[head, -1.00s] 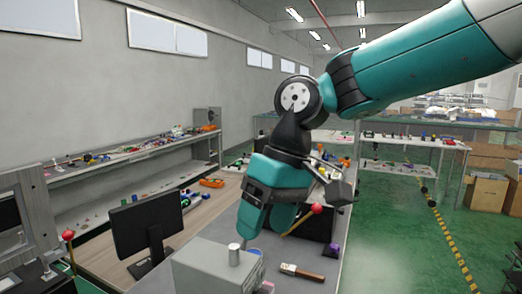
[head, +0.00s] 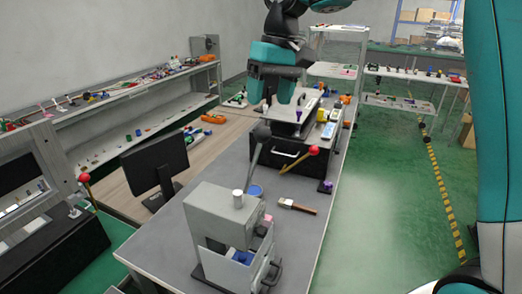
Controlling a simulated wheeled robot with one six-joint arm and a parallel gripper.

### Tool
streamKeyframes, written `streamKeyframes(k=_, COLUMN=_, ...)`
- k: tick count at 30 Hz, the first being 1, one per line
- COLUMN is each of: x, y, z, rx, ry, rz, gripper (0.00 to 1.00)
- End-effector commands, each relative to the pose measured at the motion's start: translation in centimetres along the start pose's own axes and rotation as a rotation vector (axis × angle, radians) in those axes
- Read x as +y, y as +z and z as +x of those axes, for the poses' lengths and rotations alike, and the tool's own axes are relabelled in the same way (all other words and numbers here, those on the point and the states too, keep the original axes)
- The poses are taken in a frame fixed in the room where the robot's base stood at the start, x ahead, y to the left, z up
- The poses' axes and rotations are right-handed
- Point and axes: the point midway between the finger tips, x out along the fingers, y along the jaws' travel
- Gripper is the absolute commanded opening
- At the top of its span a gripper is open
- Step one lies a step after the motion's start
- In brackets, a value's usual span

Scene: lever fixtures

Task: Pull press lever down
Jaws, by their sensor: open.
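A grey box-shaped press (head: 222,222) stands on the near part of the grey table, with a white cylinder on top and an open front. A grey lever rod with a dark ball end (head: 262,131) rises steeply behind it. I cannot tell for sure that this rod joins the press. My gripper (head: 271,103) is teal and dark, open, and points down above the dark ball in the head view. It looks apart from the ball and empty, though its fingertips are small and unclear.
A lever with a red ball (head: 313,150) slants beside a black drawer box (head: 285,152). A brush (head: 297,206) and a blue round item (head: 256,191) lie on the table. A monitor (head: 155,165) stands left. Another red-balled lever (head: 83,178) is at far left. Green floor is free at right.

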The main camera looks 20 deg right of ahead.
Motion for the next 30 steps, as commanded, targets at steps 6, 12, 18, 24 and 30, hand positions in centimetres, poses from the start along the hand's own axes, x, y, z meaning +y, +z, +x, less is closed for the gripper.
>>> streamKeyframes(k=6, x=-0.1, y=0.1, z=5.1, rx=-0.006, ry=0.001, rz=-0.003, gripper=0.67)
streamKeyframes(k=12, x=-0.1, y=0.1, z=8.4, rx=-0.004, ry=0.0, rz=-0.002, gripper=0.67)
streamKeyframes(k=18, x=0.0, y=0.1, z=10.2, rx=-0.001, ry=0.001, rz=-0.002, gripper=0.67)
streamKeyframes(k=24, x=0.0, y=0.0, z=10.5, rx=0.0, ry=0.002, rz=-0.001, gripper=0.67)
streamKeyframes(k=30, x=0.0, y=0.0, z=10.5, rx=0.0, ry=0.001, rz=-0.001, gripper=0.46)
